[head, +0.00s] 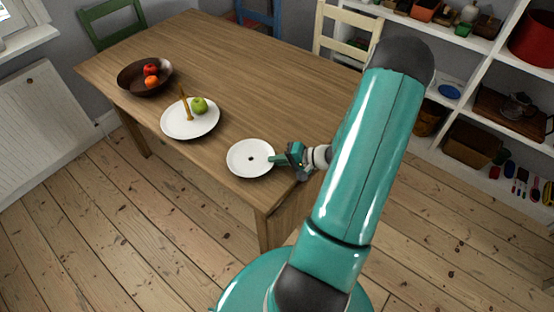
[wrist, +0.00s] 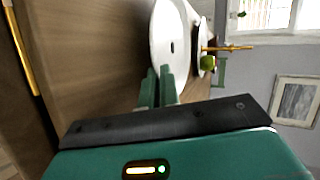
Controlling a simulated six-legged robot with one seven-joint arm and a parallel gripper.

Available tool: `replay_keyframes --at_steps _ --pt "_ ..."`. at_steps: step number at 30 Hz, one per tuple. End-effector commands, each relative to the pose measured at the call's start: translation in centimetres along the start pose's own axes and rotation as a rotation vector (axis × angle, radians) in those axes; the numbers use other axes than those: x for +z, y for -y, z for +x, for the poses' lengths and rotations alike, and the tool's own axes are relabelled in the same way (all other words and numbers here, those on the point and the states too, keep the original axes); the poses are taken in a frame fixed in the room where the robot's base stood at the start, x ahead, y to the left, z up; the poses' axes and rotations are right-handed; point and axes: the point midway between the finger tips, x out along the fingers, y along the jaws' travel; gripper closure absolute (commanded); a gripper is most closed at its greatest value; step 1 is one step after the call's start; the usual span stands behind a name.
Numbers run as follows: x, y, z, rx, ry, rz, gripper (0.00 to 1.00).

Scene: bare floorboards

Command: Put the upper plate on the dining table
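A white plate (head: 240,165) with a small dark spot in its middle is over the near right end of the wooden dining table (head: 235,60). It also shows in the wrist view (wrist: 168,28). My gripper (head: 273,159) reaches it from the right, with its fingers at the rim. In the wrist view the green fingers (wrist: 158,80) are close together, with the near rim between their tips. The plate looks level and close to the tabletop; whether it touches the wood I cannot tell.
A second white plate (head: 178,129) holds a green apple (head: 200,105) and a brown upright thing. A dark bowl (head: 130,80) with red and orange fruit stands farther left. Chairs (head: 340,28) stand behind the table, and a white shelf (head: 470,100) stands right. Bare table lies behind the plates.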

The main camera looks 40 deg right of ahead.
Motion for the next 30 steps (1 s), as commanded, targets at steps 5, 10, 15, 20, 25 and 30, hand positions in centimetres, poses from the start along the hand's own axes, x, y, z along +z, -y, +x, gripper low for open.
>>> replay_keyframes --at_steps 5,10,15,20,25,30 --pt "0.0 -0.3 0.2 -0.001 0.000 0.000 1.00" --pt "0.0 -0.5 0.3 -0.001 0.000 -0.001 1.00" --pt "0.0 -0.9 0.4 0.000 0.000 -0.001 1.00" --pt "0.0 -1.3 0.6 0.003 0.001 0.000 1.00" --pt "0.1 -1.7 0.8 0.005 0.002 0.000 1.00" --pt "0.1 -2.0 1.0 0.007 0.002 0.000 1.00"
